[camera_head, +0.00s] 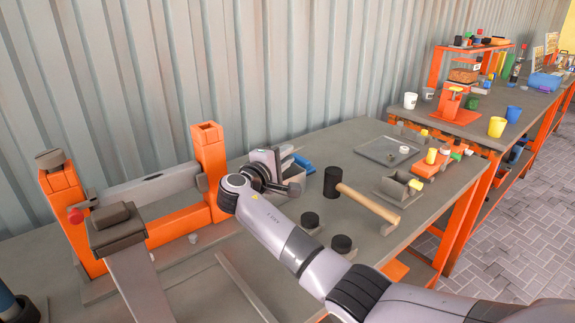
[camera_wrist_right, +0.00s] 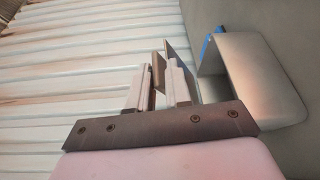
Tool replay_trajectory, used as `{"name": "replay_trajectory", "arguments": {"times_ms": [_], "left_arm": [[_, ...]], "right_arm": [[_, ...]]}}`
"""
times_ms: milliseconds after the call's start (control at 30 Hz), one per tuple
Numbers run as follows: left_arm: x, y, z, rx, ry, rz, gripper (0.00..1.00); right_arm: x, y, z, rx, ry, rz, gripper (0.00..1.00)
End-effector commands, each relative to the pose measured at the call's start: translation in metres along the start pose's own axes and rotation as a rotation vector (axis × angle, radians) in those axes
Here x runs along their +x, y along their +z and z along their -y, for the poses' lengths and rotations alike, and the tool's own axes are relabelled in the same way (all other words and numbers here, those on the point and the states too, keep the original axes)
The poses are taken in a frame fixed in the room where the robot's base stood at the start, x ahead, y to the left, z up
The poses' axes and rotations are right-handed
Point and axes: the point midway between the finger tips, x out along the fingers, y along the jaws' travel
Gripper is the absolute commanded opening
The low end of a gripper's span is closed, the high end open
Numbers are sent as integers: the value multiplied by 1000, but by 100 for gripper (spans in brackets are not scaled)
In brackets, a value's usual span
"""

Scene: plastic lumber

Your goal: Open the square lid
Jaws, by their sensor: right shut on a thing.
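My right gripper (camera_head: 268,163) is above the bench, beside a small grey box (camera_head: 291,160). In the right wrist view its two pale fingers (camera_wrist_right: 159,76) are closed on a thin brownish piece, which I take to be the edge of the square lid (camera_wrist_right: 159,68). A thin plate stands upright next to the fingers. The grey box (camera_wrist_right: 265,80) is at the right in that view, its near side showing a hollow. In the head view the wrist hides much of the lid and the contact. My left gripper is not in view.
An orange frame (camera_head: 208,150) with a grey beam stands left of the gripper. A mallet (camera_head: 366,203), black knobs (camera_head: 310,220) and a blue item (camera_head: 303,163) are near the box. A grey tray (camera_head: 388,151) lies farther right. A corrugated wall (camera_head: 330,60) is behind.

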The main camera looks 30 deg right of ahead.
Motion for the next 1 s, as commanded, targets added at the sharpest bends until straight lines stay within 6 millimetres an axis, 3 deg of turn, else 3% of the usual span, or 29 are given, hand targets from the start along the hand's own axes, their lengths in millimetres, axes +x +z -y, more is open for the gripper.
{"name": "replay_trajectory", "arguments": {"times_ms": [33,200,767,800,833,1000], "left_arm": [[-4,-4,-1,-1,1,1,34],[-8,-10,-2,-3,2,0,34],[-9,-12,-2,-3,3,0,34],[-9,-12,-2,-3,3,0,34],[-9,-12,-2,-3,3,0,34],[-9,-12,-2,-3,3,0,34]], "right_arm": [[0,-3,-12,-9,-1,-7,0],[2,-7,-20,-68,-24,-8,0],[2,-10,-22,-101,-38,-10,0],[2,-10,-22,-101,-38,-10,28],[2,-10,-22,-102,-38,-10,34],[3,-9,-20,-105,-41,-7,34]]}}
